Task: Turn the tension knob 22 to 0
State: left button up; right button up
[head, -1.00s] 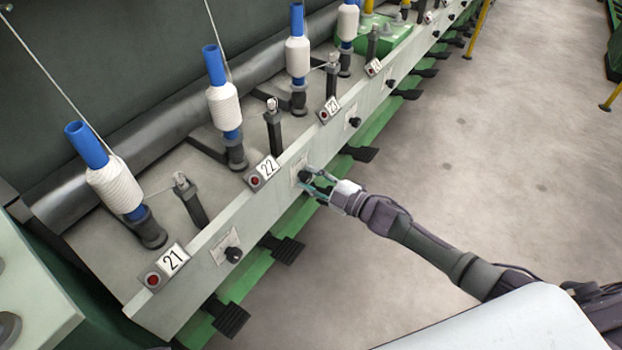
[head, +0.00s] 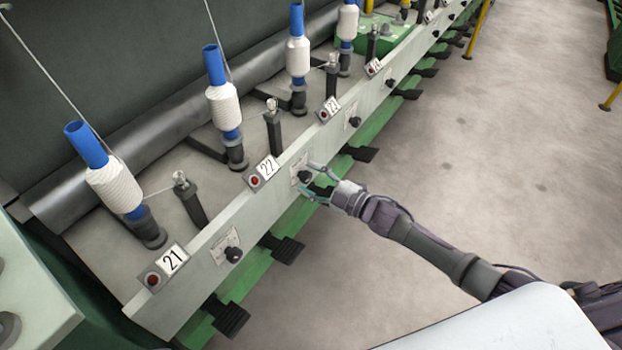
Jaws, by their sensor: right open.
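The tension knob 22 (head: 305,177) is a small black knob on a pale scale plate (head: 299,166) on the front rail, below and right of the number plate 22 (head: 268,168). My right gripper (head: 308,182) is open, with its fingers spread around or just in front of the knob. I cannot tell whether they touch it. The knob's pointer and the scale marks are too small to read. My left gripper is not in view.
The pale rail (head: 215,262) carries similar knobs, such as the one under plate 21 (head: 233,254) and the one under plate 23 (head: 354,122). Bobbins (head: 224,106) stand behind it. Black pedals (head: 287,249) jut out below. The floor (head: 480,150) at right is clear.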

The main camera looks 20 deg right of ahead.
jog(key=v, duration=1.1)
jog(key=shift+s+d, duration=0.3)
jog(key=shift+a+f, duration=0.1)
